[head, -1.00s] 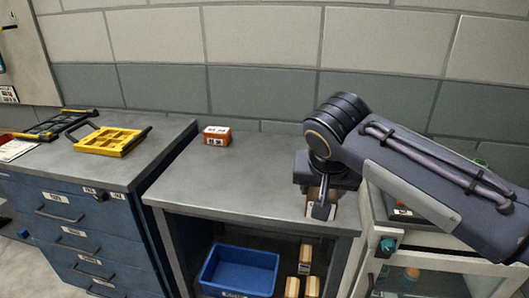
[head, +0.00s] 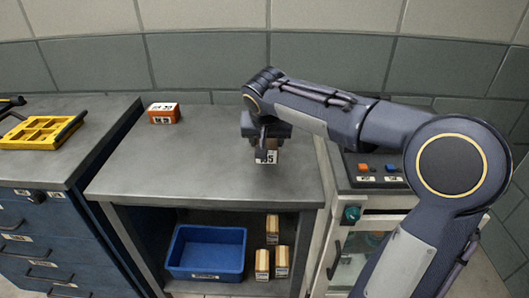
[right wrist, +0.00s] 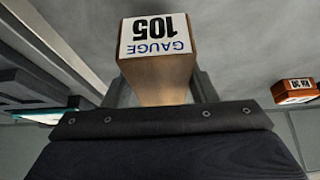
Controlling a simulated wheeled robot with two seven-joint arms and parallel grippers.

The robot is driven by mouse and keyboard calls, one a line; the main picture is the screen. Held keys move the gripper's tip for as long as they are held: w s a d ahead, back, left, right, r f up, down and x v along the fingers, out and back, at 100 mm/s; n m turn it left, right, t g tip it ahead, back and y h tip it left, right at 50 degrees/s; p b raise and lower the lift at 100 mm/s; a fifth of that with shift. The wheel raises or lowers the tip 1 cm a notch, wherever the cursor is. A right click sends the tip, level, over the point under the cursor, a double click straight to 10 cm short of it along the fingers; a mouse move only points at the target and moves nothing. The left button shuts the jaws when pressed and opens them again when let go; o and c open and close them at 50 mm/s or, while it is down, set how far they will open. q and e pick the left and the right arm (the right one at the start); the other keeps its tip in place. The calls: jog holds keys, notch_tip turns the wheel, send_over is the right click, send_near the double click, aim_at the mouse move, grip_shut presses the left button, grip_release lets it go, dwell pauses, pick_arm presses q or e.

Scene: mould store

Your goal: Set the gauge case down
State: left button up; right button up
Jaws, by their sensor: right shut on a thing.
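The gauge case (head: 267,157) is a small brown box with a white label. In the right wrist view the case (right wrist: 158,75) stands between the fingers, its label reading "GAUGE 105". My right gripper (head: 264,147) is shut on it, over the right part of the grey bench top (head: 190,160). The gripper hides most of the case in the head view, and I cannot tell whether its underside touches the bench. My left gripper is not in view.
An orange labelled box (head: 163,114) sits at the bench's back left. The bench top between is clear. Below are a blue bin (head: 207,250) and several wooden blocks (head: 262,264). A blue drawer cabinet (head: 45,225) stands left, a white cabinet (head: 350,250) right.

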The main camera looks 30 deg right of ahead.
jog(key=shift+w+x, duration=0.2)
jog(key=shift+x, duration=0.85)
jog(key=shift+w+f+b, duration=0.1)
jog(key=shift+f+b, duration=0.1)
jog(key=shift+f, duration=0.65)
jog(key=shift+w+f+b, duration=0.15)
jog(key=shift+f, duration=0.7)
jog(key=shift+f, duration=0.2)
jog(key=o, duration=1.3)
jog(key=shift+c, duration=0.2)
